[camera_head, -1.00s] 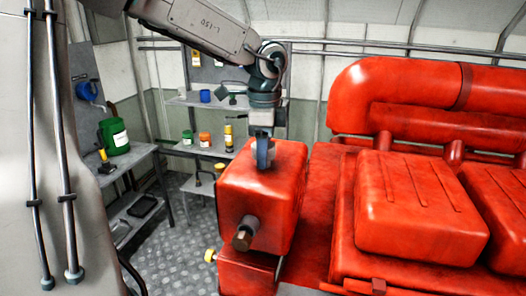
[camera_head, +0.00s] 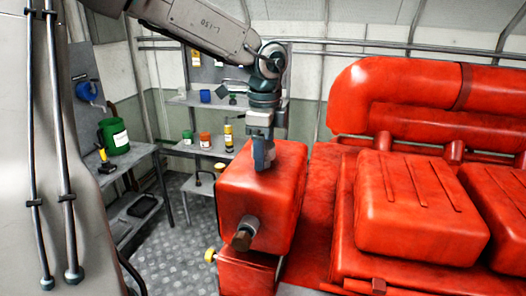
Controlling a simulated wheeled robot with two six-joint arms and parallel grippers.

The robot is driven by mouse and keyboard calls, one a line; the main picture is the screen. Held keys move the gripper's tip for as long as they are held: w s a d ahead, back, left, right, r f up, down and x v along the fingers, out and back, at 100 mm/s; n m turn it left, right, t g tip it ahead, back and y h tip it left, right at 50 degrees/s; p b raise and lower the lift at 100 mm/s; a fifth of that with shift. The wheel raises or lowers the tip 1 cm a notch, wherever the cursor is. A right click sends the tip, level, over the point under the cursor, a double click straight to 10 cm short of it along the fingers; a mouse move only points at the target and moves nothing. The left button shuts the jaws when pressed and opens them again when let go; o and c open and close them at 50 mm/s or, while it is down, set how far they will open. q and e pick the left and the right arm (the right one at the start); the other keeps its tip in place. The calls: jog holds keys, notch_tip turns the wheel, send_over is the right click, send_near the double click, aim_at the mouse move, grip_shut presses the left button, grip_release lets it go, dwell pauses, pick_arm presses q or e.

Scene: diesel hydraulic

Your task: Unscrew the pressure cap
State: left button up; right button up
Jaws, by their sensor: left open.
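My left gripper (camera_head: 263,161) points straight down onto the top of the red tank (camera_head: 262,195), near its back left part. Its fingers look blue-grey and are open. No pressure cap shows clearly on the tank top; the fingers cover the spot under them, so I cannot tell what is between them. A brown-ended metal stub (camera_head: 243,235) sticks out of the tank's front face. A yellow knob (camera_head: 210,256) sits lower, at the left of the block under the tank. My right gripper is not in view.
The large red engine (camera_head: 420,205) with thick pipes (camera_head: 430,95) fills the right side. At the left, a workbench (camera_head: 128,160) holds a green container (camera_head: 114,136). Shelves behind carry small cans (camera_head: 204,140). Metal floor lies open between bench and tank.

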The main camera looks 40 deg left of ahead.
pick_arm(q)
jog(key=m, duration=0.6)
jog(key=shift+m, duration=0.4)
jog(key=m, duration=1.1)
jog(key=shift+m, duration=0.3)
jog(key=m, duration=0.4)
jog(key=shift+s+m, duration=0.1)
jog(key=shift+m, duration=0.3)
jog(key=c, duration=0.8)
jog(key=n, duration=0.6)
jog(key=shift+n, duration=0.3)
jog(key=shift+r, duration=0.1)
jog(key=shift+r+p, duration=0.55)
jog(key=shift+r, duration=0.6)
